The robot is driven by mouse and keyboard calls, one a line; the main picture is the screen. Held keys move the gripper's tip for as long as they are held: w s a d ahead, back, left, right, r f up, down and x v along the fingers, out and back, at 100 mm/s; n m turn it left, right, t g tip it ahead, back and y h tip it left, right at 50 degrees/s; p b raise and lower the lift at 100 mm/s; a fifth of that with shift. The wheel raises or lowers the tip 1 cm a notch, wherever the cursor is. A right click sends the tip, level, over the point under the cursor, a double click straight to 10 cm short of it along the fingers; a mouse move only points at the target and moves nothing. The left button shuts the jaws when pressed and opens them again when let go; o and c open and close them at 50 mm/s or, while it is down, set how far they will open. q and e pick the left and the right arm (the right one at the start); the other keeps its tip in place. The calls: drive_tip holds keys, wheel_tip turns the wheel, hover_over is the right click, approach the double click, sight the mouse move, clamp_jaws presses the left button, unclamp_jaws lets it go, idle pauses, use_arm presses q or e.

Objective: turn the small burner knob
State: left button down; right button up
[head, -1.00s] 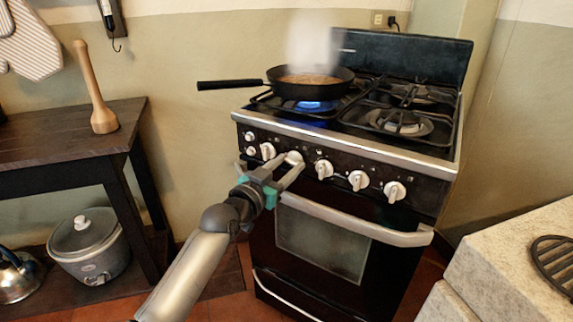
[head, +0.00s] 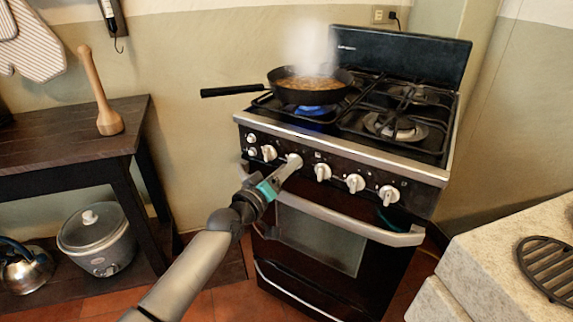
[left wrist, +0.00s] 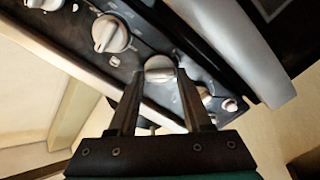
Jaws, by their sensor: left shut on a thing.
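The stove's front panel (head: 337,164) carries a row of white knobs. My left gripper (head: 287,168) is at the white knob (head: 295,159) left of the panel's middle, and is shut on it. In the left wrist view, the two dark fingers (left wrist: 162,82) stand on either side of this knob (left wrist: 160,66). Its neighbours are one knob (head: 269,153) on the left and another (head: 322,171) on the right. Two more knobs (head: 355,183) (head: 389,195) sit further right. Labels are too small to read. My right gripper is not in view.
A black pan (head: 308,92) steams over a blue flame (head: 313,111) on the front left burner. Its handle (head: 230,91) sticks out left. The oven handle (head: 380,232) runs below the knobs. A wooden table (head: 60,150) stands left, a stone counter (head: 490,265) right.

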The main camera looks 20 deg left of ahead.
use_arm(q)
drive_tip(key=n, duration=0.9)
drive_tip(key=shift+p, duration=0.4)
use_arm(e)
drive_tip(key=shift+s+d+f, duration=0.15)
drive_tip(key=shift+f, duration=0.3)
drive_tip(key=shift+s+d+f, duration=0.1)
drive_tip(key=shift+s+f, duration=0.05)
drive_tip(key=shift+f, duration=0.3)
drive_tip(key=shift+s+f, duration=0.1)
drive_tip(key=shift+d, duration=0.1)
use_arm(q)
drive_tip(key=shift+c, duration=1.6)
unclamp_jaws()
